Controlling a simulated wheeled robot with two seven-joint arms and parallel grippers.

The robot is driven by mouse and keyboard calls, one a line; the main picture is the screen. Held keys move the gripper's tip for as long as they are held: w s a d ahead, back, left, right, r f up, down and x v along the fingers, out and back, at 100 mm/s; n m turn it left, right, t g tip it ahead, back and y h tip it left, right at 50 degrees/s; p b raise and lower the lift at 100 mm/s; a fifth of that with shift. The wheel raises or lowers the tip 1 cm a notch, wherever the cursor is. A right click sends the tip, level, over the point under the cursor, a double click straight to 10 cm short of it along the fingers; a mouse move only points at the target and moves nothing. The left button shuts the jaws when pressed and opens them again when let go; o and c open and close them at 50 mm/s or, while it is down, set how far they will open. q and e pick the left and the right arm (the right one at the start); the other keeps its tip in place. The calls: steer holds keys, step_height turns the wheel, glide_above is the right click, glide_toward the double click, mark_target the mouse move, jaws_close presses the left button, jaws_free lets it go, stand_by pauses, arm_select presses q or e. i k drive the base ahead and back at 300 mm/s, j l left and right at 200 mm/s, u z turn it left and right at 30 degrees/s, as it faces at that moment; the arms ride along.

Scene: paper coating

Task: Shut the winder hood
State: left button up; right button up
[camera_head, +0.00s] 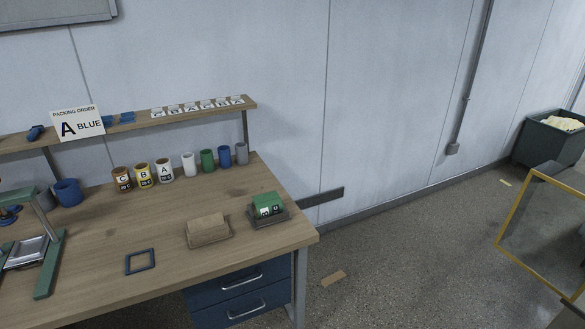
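A yellow-framed clear panel (508,222) comes in at the right edge of the head view, tilted and cut off by the frame. It may be part of the winder hood, but I cannot tell. No winder body can be made out, and I cannot tell whether a hood is open or shut. Neither of my grippers is in view.
A wooden bench (95,235) with blue drawers (240,295) fills the left, carrying cups, a green-topped block (267,206) and a green stand (52,260). A dark bin (540,142) stands far right. A small brown piece (333,279) lies on otherwise open floor.

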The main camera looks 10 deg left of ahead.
mark_target(581, 290)
steer(key=z, duration=1.35)
